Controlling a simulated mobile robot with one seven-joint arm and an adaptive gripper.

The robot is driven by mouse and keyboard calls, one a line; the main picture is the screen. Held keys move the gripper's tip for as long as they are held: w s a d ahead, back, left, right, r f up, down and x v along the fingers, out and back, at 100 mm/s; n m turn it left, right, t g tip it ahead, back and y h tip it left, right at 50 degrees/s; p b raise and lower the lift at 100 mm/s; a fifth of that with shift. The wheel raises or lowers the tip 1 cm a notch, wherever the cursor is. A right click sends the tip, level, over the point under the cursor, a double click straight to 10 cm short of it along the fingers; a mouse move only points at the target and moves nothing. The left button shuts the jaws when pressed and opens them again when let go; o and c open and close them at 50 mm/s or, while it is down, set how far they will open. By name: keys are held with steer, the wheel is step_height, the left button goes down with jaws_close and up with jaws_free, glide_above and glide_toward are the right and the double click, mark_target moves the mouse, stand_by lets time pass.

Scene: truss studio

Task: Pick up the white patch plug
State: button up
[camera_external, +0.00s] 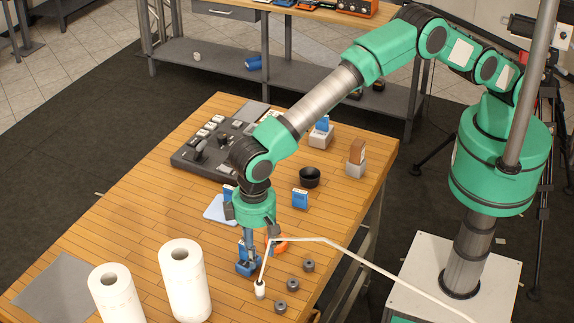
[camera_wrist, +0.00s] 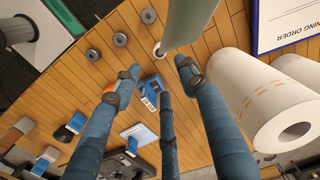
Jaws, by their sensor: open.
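The white patch plug (camera_external: 260,291) stands on the wooden table at the end of a white cable (camera_external: 330,242) that arches over from the right. In the wrist view a small white round end with a dark centre, likely the plug (camera_wrist: 158,50), shows just beyond the fingertips. My gripper (camera_external: 258,250) points down above the table, behind the plug. Its blue fingers are spread and hold nothing. In the wrist view my gripper (camera_wrist: 160,72) has a blue labelled block (camera_wrist: 149,95) showing between its fingers. Whether the fingers touch the cable is unclear.
A blue block (camera_external: 246,266) and an orange item (camera_external: 279,244) sit close to my fingers. Dark grey rings (camera_external: 293,285) lie right of the plug. Paper rolls (camera_external: 184,285) stand to its left. A black bowl (camera_external: 310,177) and a control panel (camera_external: 205,145) are farther back.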

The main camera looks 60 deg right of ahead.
mark_target(259, 283)
steer(key=shift+f, duration=0.1)
stand_by(0.3)
steer(key=shift+f+p, duration=0.35)
steer(key=shift+f, duration=3.9)
steer(key=shift+f, duration=0.1)
steer(key=shift+f+p, duration=0.55)
steer(key=shift+f, duration=1.95)
jaws_close()
